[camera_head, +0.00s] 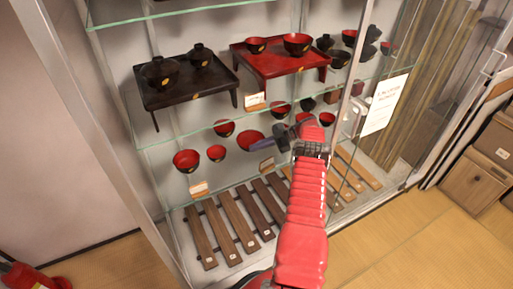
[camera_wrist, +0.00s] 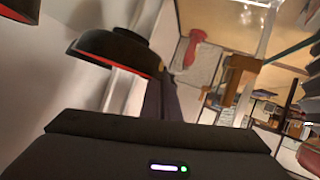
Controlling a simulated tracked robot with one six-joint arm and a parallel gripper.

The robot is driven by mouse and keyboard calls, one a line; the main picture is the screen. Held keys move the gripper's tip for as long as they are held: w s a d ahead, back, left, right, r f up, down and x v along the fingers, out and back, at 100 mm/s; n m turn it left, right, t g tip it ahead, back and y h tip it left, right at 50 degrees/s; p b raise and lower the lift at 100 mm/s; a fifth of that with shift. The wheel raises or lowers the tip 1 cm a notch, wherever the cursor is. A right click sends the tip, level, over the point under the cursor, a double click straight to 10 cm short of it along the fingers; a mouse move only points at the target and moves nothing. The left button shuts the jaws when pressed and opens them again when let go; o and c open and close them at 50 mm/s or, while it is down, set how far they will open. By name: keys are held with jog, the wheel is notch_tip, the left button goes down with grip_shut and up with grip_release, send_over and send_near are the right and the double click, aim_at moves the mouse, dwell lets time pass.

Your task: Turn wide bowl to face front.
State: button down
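Several black bowls with red insides stand on the middle glass shelf. The one at my gripper's tip, a wide-looking bowl (camera_head: 247,137), shows its red inside in the head view; I cannot tell for sure that it is the wide bowl. My gripper (camera_head: 262,144) reaches into the cabinet beside it and hides part of its right side. In the wrist view a black bowl with a red rim (camera_wrist: 115,48) appears upside down, close to the dark finger (camera_wrist: 160,98). I cannot tell whether they touch, or whether the fingers are open.
A black tray table (camera_head: 195,92) and a red one (camera_head: 275,63) stand above and behind. A white card (camera_head: 199,188) stands at the shelf front. Wooden slats (camera_head: 228,222) lie below. A glass door edge (camera_head: 345,90) is right.

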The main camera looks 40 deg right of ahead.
jog(key=c, duration=2.5)
grip_release()
jog(key=o, duration=0.6)
jog(key=shift+c, duration=0.2)
jog(key=shift+f, duration=0.1)
jog(key=shift+r, duration=2.55)
